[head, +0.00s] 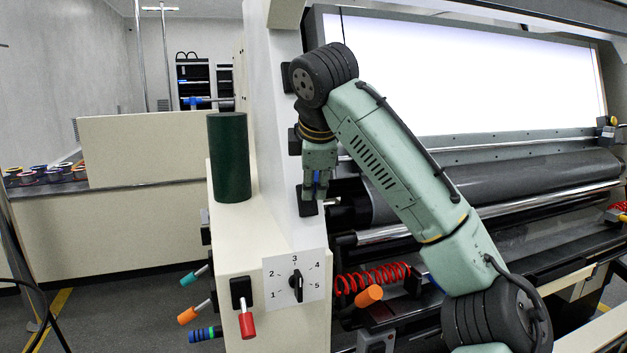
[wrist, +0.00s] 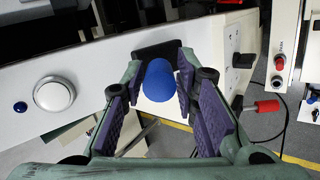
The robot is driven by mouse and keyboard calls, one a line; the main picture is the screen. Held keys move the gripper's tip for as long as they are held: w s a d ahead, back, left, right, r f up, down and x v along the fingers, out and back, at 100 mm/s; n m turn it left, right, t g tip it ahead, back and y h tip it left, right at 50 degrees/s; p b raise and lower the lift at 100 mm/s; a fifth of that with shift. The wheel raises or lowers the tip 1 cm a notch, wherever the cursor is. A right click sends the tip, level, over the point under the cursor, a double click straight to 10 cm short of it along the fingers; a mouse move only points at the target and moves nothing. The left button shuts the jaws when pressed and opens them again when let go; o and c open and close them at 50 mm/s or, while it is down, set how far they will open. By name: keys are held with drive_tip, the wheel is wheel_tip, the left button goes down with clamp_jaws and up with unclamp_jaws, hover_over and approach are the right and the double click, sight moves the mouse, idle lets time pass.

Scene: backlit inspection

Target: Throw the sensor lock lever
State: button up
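A lever with a blue rounded handle (wrist: 160,88) on a dark mount plate (wrist: 158,52) lies straight ahead in the wrist view, seen nearly end-on. My gripper (wrist: 160,68) is open, with a purple-padded finger on each side of this handle. The right finger looks very close to it; I cannot tell if it touches. In the head view my gripper (head: 317,190) points down beside the cream machine post, and a pale lever shaft (head: 332,201) shows just right of it. No label tells which lever is the sensor lock.
A dark green cylinder (head: 229,158) stands on the ledge. A red coiled hose (head: 372,280) and orange handle (head: 369,296) lie right.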

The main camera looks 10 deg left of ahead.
clamp_jaws()
drive_tip(key=shift+f, duration=0.1)
idle(0.5)
